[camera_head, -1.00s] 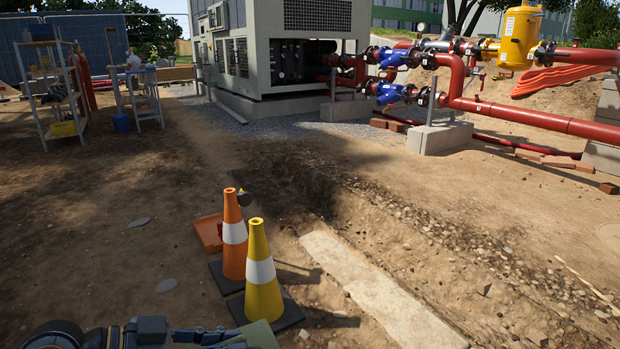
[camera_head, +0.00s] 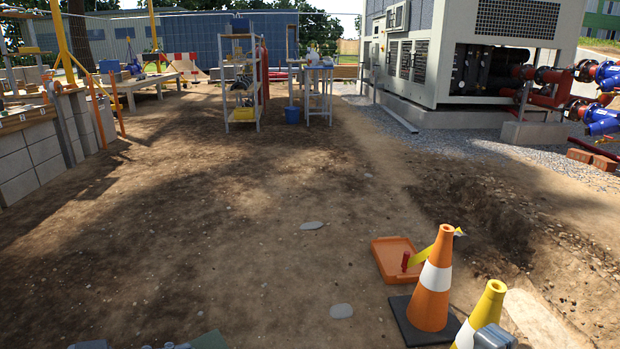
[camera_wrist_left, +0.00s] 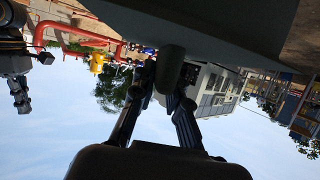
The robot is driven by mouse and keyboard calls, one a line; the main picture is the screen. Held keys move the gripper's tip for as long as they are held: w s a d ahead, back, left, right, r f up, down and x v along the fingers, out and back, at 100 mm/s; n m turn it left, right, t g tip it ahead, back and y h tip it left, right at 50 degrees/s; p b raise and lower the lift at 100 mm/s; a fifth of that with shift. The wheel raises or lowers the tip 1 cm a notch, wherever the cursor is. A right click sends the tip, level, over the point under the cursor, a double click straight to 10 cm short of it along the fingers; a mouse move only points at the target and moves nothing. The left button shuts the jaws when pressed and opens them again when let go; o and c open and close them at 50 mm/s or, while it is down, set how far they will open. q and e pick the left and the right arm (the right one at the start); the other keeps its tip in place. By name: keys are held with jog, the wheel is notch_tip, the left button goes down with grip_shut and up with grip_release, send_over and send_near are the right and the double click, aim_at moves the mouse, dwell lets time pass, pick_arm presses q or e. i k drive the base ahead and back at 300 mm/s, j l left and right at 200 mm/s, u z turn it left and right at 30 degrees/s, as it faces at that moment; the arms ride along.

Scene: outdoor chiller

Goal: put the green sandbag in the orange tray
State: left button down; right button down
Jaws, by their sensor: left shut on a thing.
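My left gripper (camera_wrist_left: 162,82) shows in the left wrist view with its fingers against a dark, shaded slab-like thing, the green sandbag (camera_wrist_left: 215,35), which fills the top of that view. In the head view only a small green piece of the sandbag (camera_head: 210,341) shows at the bottom edge. The orange tray (camera_head: 382,262) lies on the dirt right of centre, well ahead of the sandbag and apart from it. A red-handled thing with a yellow part is at the tray. A grey part of my right gripper (camera_head: 493,338) shows at the bottom right; its fingers are hidden.
An orange cone (camera_head: 432,280) and a yellow cone (camera_head: 489,305) stand just right of and in front of the tray. Flat stones (camera_head: 341,311) lie on otherwise open dirt. A trench edge runs along the right. Shelving (camera_head: 241,80) and a block wall (camera_head: 35,160) are farther off.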

aim_at(395, 253)
jog(key=i+j+u, duration=0.1)
jog(key=i, duration=0.5)
jog(key=i+j+u, duration=0.1)
jog(key=i+j, duration=0.15)
jog(key=i, duration=0.4)
jog(key=i+z, duration=0.3)
jog(key=i, duration=0.3)
jog(key=i+j+z, duration=0.3)
jog(key=i, duration=0.35)
jog(key=i+l+z, duration=0.15)
jog(key=z, duration=0.3)
jog(key=i+z, duration=0.35)
jog(key=z, duration=0.15)
jog(key=i+z, duration=0.25)
jog(key=z, duration=0.2)
jog(key=i+j+z, duration=0.15)
jog(key=i+z, duration=0.3)
jog(key=k, duration=0.1)
